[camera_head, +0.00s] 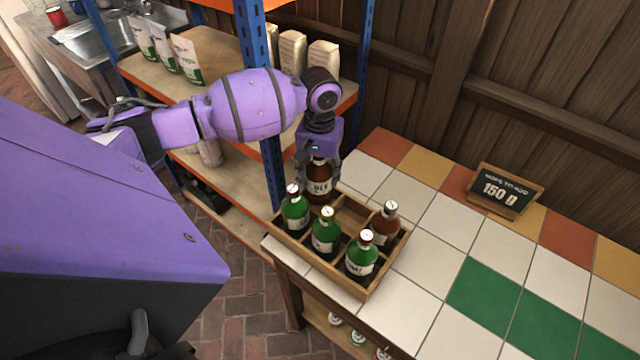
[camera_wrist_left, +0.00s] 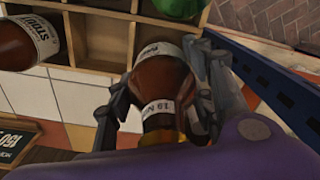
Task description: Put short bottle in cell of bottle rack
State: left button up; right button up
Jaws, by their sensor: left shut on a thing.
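My left gripper (camera_head: 318,172) is shut on a brown bottle (camera_head: 319,189) with a pale label, held upright at the far left corner of the wooden bottle rack (camera_head: 375,283). In the left wrist view the fingers (camera_wrist_left: 165,105) close around this brown bottle (camera_wrist_left: 158,75), and its lower end overlaps the rack's edge (camera_wrist_left: 90,65). I cannot tell whether its base is inside a cell. Three green bottles (camera_head: 325,235) stand in the near row of cells. Another brown bottle (camera_head: 385,226) stands in the far right cell. The far middle cell looks empty. My right gripper is out of view.
The rack stands on a tiled counter (camera_head: 450,245) near its left end. A blue shelf post (camera_head: 272,165) rises close beside my left gripper. A small sign (camera_head: 505,190) stands farther back. The counter's right side is clear.

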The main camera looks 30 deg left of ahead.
aim_at(320, 185)
pick_arm(q)
jog(key=shift+f, duration=2.15)
jog(key=o, duration=1.7)
notch_tip(320, 185, up, 12)
jog(key=shift+r+p, duration=0.15)
jog(key=shift+p, duration=0.2)
